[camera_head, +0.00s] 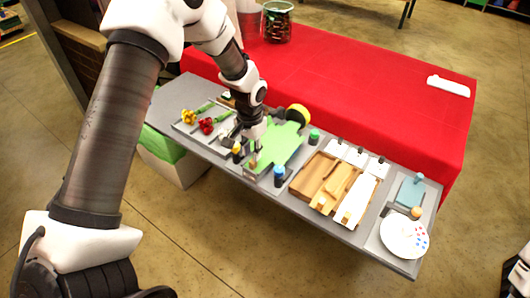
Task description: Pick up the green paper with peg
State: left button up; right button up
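The green paper (283,147) lies on a grey board near the middle of the long grey table. Small pegs stand around it: a blue one (279,175) at its near right corner, a green one (314,136) on its right and a yellow-topped dark one (237,152) on its left. My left gripper (248,150) points down at the left edge of the paper, close to the yellow-topped peg. Its fingers are small and dark here, so I cannot tell whether they are open or touch anything. My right gripper is not in view.
Red flowers (207,125) and yellow flowers (189,116) lie left of the gripper. A yellow and black roll (298,114) is behind the paper. Wooden pieces (328,183), a blue block (410,193) and a white palette (404,237) are to the right. A red-covered table (350,85) stands behind.

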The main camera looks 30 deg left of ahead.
aim_at(253, 162)
pick_arm(q)
jog(key=f, duration=0.1)
jog(key=f+p, duration=0.1)
jog(key=f, duration=0.2)
jog(key=shift+s+d, duration=0.2)
jog(key=shift+d, duration=0.1)
jog(key=shift+a+f, duration=0.25)
jog(key=shift+d, duration=0.1)
grip_shut()
jog(key=shift+d, duration=0.1)
